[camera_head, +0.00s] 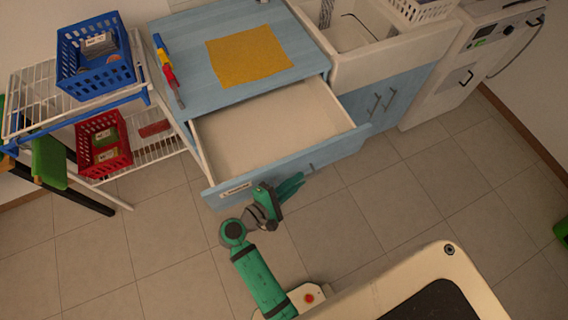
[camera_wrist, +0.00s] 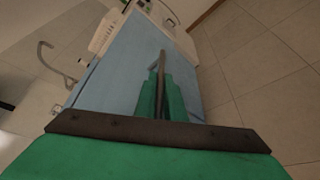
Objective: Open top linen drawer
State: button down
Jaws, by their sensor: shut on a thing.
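The top linen drawer (camera_head: 268,130) of the blue cabinet is pulled well out in the head view. Its pale inside is bare. Its blue front carries a white label (camera_head: 236,189). My gripper (camera_head: 286,188) is at the outer side of this front, right of the label. In the wrist view my gripper's green fingers (camera_wrist: 161,100) are closed around a thin metal bar handle (camera_wrist: 162,70) in front of a blue panel. The fingers hide part of the handle.
A yellow cloth (camera_head: 249,56) and red, yellow and blue tools (camera_head: 168,70) lie on the cabinet top. A wire rack with a blue basket (camera_head: 95,55) and a red basket (camera_head: 103,143) stands left. A sink unit (camera_head: 385,50) stands right. The tiled floor (camera_head: 150,240) in front is clear.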

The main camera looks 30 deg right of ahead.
jog(key=shift+s+a+f, duration=0.1)
jog(key=shift+s+a, duration=0.05)
jog(key=shift+s, duration=0.7)
jog(key=shift+s+a, duration=0.15)
jog(key=shift+s, duration=0.7)
jog(key=c, duration=1.8)
grip_release()
jog(key=shift+c, duration=0.2)
jog(key=shift+d, duration=0.1)
jog(key=v, duration=1.1)
